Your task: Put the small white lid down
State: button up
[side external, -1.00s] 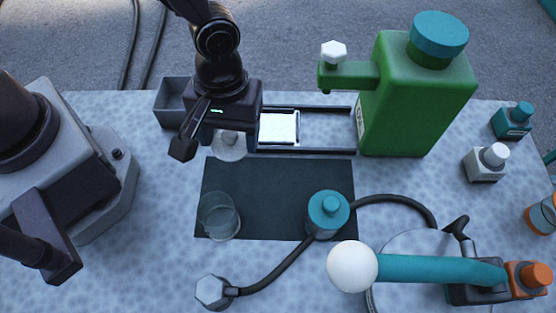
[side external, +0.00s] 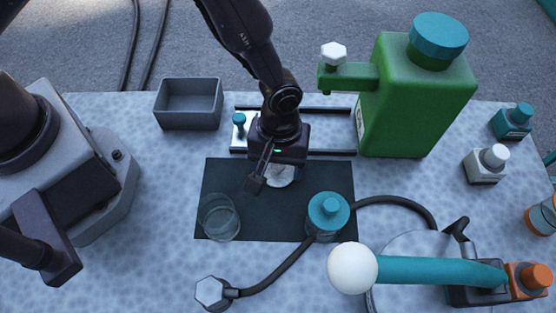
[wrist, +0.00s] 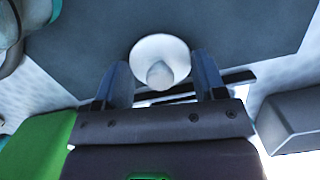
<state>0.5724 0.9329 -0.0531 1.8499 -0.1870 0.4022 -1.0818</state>
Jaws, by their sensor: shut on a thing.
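The small white lid (side external: 281,176) is a round disc with a knob; it also shows in the wrist view (wrist: 174,50). My gripper (wrist: 161,75) is shut on its knob, with a finger on each side. In the side view my gripper (side external: 272,172) is low over the back middle of the dark mat (side external: 230,178), and partly hides the lid. The lid looks level; I cannot tell whether it touches the mat. A clear glass beaker (side external: 219,219) stands at the mat's front left, and a teal-topped jar (side external: 327,213) at its front right.
Behind my gripper are dark rails (side external: 331,152) and a small teal-knobbed piece (side external: 239,122). A grey open bin (side external: 190,105) stands back left, a green canister (side external: 415,100) back right. A dark hose (side external: 275,268) runs along the front. Bare mat lies between beaker and lid.

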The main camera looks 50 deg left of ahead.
jog(key=shift+f, duration=0.1)
jog(key=o, duration=0.9)
